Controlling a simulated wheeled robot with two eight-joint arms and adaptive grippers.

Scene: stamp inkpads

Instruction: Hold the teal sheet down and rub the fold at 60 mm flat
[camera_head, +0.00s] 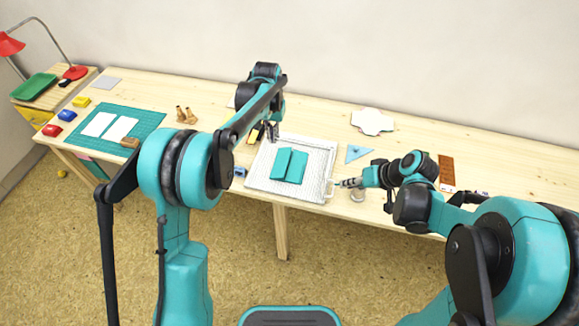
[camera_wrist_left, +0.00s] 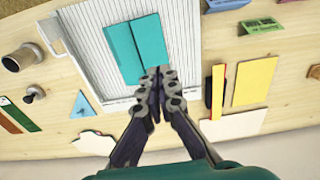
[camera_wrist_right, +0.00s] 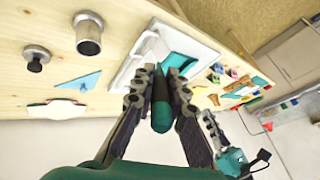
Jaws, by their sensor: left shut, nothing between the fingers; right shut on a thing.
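The teal sheet (camera_head: 297,168) lies on a white ribbed board (camera_head: 318,150). It shows two panels meeting at a lengthwise fold; the left wrist view also shows the sheet (camera_wrist_left: 150,42). How flat the fold is, I cannot tell. My left gripper (camera_head: 271,131) is shut and empty. Its fingertips (camera_wrist_left: 156,76) overlap the sheet's far end; whether they press on it is unclear. My right gripper (camera_head: 341,184) is near the board's right front corner, off the sheet. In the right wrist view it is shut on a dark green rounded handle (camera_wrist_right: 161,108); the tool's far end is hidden.
A blue triangle (camera_head: 356,152) and a white cut-out shape (camera_head: 372,121) lie right of the board. A metal cup (camera_wrist_right: 88,35) and a small dark-topped metal piece (camera_wrist_right: 36,56) stand near the right gripper. A green cutting mat (camera_head: 144,121) lies left.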

